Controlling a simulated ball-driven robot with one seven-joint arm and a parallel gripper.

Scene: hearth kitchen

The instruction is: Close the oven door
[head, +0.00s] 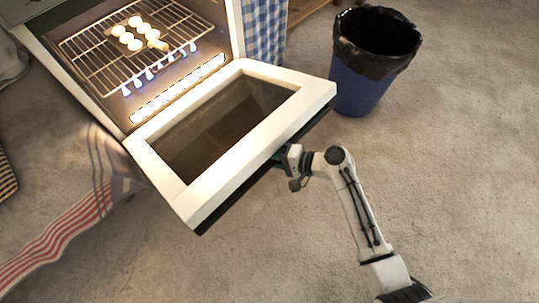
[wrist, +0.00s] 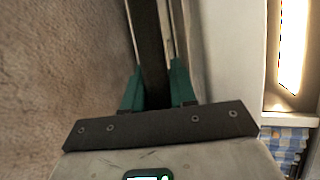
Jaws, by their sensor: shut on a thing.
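The oven door (head: 315,94) is open, folded down and out from the lit oven (head: 185,45), with its glass window and pale frame facing up. My gripper (head: 279,157) is at the door's outer edge, partly hidden under it. In the wrist view, the green fingers of my gripper (wrist: 156,88) stand on either side of a dark bar (wrist: 150,40), the door handle, and are shut on it. The pale door side (wrist: 222,45) lies just to the right of it.
Inside the oven, a wire rack (head: 90,62) holds several pale round items (head: 137,21). A blue bin (head: 362,95) with a black liner stands right of the door. The floor in front is clear.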

